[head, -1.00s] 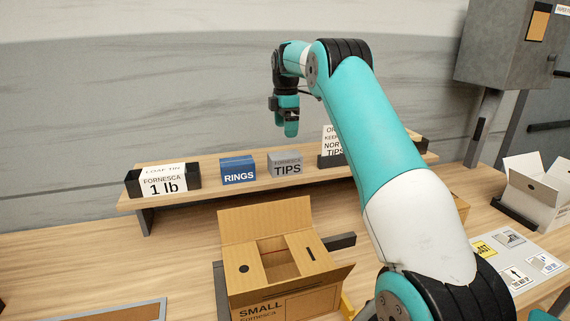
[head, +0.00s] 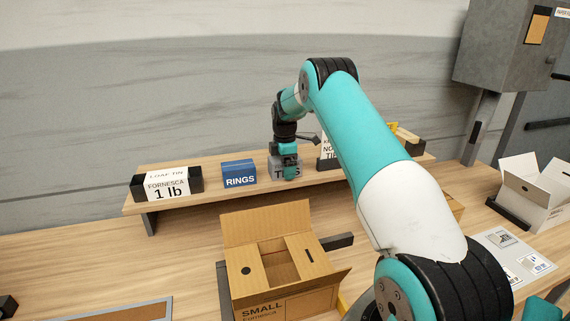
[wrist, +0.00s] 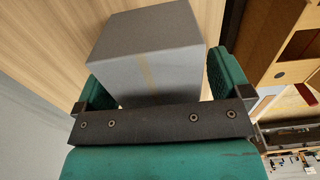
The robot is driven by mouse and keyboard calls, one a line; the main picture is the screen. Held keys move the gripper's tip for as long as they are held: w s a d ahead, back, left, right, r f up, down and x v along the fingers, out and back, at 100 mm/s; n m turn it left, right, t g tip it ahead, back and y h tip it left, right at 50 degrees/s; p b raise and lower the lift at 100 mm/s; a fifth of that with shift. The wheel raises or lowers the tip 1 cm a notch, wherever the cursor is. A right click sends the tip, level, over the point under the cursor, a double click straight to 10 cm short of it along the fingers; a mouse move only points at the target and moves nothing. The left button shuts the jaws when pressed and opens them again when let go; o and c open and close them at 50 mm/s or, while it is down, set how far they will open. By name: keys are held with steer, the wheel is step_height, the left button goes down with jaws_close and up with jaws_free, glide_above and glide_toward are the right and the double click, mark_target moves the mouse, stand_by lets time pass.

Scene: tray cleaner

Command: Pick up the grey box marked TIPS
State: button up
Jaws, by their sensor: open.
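The grey box marked TIPS (head: 274,169) stands on the raised wooden shelf, partly hidden behind my gripper. My gripper (head: 287,172) is lowered over it in the head view. In the wrist view the grey box (wrist: 150,50) sits between the two teal fingers of my gripper (wrist: 160,88). The fingers are open, one on each side of the box. A gap shows at the right finger; whether the left finger touches the box I cannot tell.
On the shelf (head: 210,190), the blue RINGS box (head: 239,173) stands just left, and a white 1 lb card in a black holder (head: 166,186) further left. An open cardboard box (head: 265,222) stands in front, below the shelf.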

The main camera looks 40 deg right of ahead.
steer(key=c, duration=1.1)
steer(key=shift+c, duration=0.2)
